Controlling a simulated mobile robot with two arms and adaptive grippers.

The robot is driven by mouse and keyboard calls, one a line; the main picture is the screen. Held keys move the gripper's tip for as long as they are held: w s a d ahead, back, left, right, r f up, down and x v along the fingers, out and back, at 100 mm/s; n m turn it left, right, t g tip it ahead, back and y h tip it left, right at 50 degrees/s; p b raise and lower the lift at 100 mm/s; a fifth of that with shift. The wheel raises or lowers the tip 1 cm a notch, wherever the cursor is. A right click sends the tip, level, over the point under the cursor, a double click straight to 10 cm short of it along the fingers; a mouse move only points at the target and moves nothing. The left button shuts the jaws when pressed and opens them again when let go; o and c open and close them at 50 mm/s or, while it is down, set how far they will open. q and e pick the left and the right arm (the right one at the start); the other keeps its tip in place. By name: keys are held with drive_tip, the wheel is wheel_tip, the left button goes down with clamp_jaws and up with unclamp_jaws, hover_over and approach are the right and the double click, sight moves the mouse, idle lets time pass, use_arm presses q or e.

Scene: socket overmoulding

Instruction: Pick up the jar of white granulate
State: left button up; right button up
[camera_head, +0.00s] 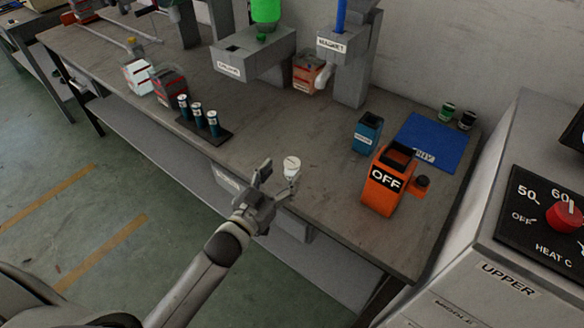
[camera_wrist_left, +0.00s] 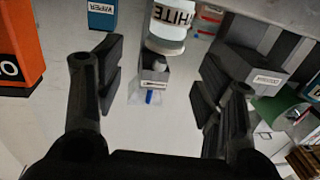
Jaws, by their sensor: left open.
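The jar of white granulate (camera_head: 292,166) is a small white jar near the front edge of the table in the head view. In the left wrist view the jar (camera_wrist_left: 167,32) carries a label reading WHITE and shows at the top, between the directions of the two fingers and beyond their tips. My left gripper (camera_head: 277,184) is open and empty, close to the jar on its front-left side. Its spread fingers (camera_wrist_left: 158,82) also show in the left wrist view. I cannot tell whether a finger touches the jar. My right gripper is not in view.
An orange OFF box (camera_head: 378,198) and a blue WIPER box (camera_head: 366,136) stand right of the jar. A black rack (camera_head: 217,136) with small dark cylinders is to the left. A grey machine (camera_head: 248,62) stands behind. The table (camera_head: 270,130) is clear just behind the jar.

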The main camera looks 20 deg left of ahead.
sight(293, 162)
use_arm(q)
drive_tip(key=shift+f+p+x, duration=0.2)
drive_tip(key=shift+x, duration=1.45)
drive_tip(key=shift+f+p+x, duration=0.2)
drive_tip(key=shift+x, duration=1.5)
drive_tip(key=shift+a, duration=0.15)
drive_tip(key=shift+c, duration=0.2)
drive_tip(key=c, duration=1.1)
drive_tip(key=shift+r, duration=0.85)
drive_tip(key=s+a+r, duration=0.2)
drive_tip(key=a+r, duration=0.1)
drive_tip(key=a, duration=0.1)
drive_tip(key=s+a+r, duration=0.2)
drive_tip(key=a+r, duration=0.2)
drive_tip(key=s+a+r, duration=0.2)
drive_tip(key=a+r, duration=0.2)
drive_tip(key=shift+s+a+r+b, duration=0.15)
drive_tip(key=shift+s+r+b, duration=0.1)
drive_tip(key=shift+s+b, duration=0.1)
